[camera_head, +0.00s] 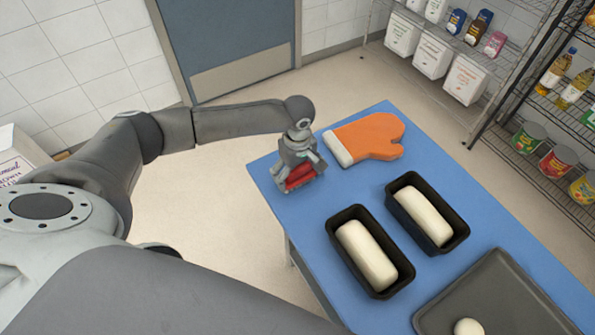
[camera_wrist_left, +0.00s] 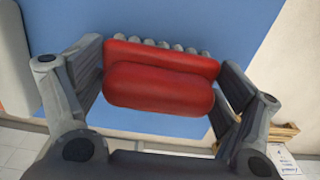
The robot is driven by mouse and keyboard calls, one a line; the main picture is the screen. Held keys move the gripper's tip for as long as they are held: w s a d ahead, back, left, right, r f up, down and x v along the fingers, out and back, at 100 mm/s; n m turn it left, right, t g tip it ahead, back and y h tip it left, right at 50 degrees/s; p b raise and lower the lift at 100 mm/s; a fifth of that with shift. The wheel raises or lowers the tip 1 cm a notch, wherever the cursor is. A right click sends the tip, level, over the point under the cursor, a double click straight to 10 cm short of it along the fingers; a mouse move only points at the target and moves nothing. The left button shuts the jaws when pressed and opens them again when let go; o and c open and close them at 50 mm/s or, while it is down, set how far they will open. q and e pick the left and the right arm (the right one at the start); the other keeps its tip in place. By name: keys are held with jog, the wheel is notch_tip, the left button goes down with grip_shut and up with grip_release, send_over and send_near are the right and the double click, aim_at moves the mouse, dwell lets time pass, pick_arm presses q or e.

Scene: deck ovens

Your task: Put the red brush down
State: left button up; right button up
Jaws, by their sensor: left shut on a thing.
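The red brush (camera_head: 301,176) is held in my left gripper (camera_head: 303,170), over the far left corner of the blue table (camera_head: 290,211). In the left wrist view, the red brush (camera_wrist_left: 160,85) lies crosswise between the two fingers, with a row of pale bristle tufts along its far side. The fingers press on its two ends. The blue tabletop (camera_wrist_left: 190,25) is behind it. I cannot tell whether the brush touches the table. My right gripper is not in view.
An orange oven mitt (camera_head: 368,137) lies just right of the brush. Two black loaf tins (camera_head: 340,215) (camera_head: 465,232) with pale dough stand nearer. A dark tray (camera_head: 490,285) with a dough ball is at the front right. Wire shelves (camera_head: 470,50) stand beyond.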

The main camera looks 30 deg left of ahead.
aim_at(297, 168)
pick_arm(q)
jog(key=o, duration=0.9)
jog(key=shift+f, duration=0.1)
jog(key=shift+c, duration=0.2)
notch_tip(297, 168, up, 12)
jog(key=shift+r+b, duration=0.15)
jog(key=shift+b, duration=0.95)
jog(key=shift+s, duration=0.1)
